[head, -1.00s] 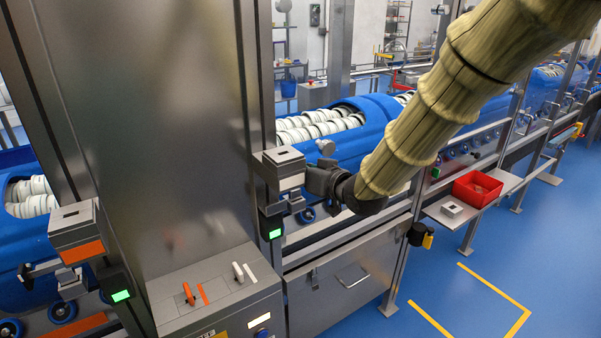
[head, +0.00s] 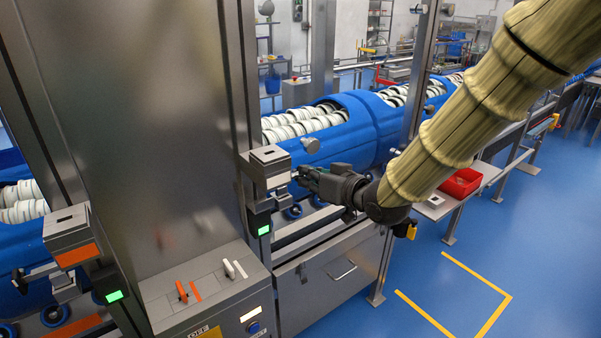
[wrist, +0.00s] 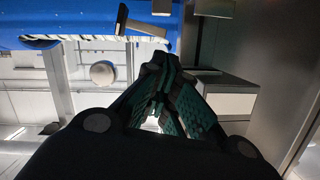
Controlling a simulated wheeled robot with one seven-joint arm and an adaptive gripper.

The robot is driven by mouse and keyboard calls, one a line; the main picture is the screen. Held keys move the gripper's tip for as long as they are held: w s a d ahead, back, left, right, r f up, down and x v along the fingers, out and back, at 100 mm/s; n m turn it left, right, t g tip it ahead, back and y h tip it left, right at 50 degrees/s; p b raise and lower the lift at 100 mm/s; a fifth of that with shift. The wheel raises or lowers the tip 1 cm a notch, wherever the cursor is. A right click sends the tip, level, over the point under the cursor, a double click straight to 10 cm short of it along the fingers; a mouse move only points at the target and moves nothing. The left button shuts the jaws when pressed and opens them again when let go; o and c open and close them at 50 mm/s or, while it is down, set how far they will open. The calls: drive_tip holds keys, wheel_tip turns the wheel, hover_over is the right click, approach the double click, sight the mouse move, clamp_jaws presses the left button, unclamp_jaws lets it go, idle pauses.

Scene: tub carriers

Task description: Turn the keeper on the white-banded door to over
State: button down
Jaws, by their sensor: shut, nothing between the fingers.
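The white-banded latch housing (head: 270,180) is a grey box with a white stripe, mounted on the steel post. It also shows in the wrist view (wrist: 228,102), right of the fingers. My gripper (head: 299,172) is shut and empty, just right of the housing in the head view. In the wrist view its dark green fingers (wrist: 160,72) come together. A metal bar with a pale end (wrist: 144,27) lies beyond the fingertips; it may be the keeper. I cannot clearly tell the keeper's position. Any contact with my fingers is unclear.
An orange-banded housing (head: 77,250) sits at left. A panel (head: 205,295) carries an orange and a white lever. A red bin (head: 460,183) stands on a shelf at right. The blue floor at right is open.

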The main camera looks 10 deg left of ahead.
sight(295, 171)
drive_tip(key=shift+w+a+f+m+t+y+b, duration=0.25)
drive_tip(key=shift+w+a+f+t+y+b, duration=0.4)
drive_tip(key=shift+w+t, duration=0.5)
drive_tip(key=shift+w+a+f+m+t+y+b, duration=0.35)
drive_tip(key=shift+w+a+t, duration=0.6)
drive_tip(key=shift+w, duration=0.35)
drive_tip(key=shift+w+a+f+m+t+y+b, duration=0.2)
drive_tip(key=shift+w+a+f+t+y+b, duration=0.4)
drive_tip(key=shift+w+t, duration=0.55)
drive_tip(key=shift+a, duration=0.1)
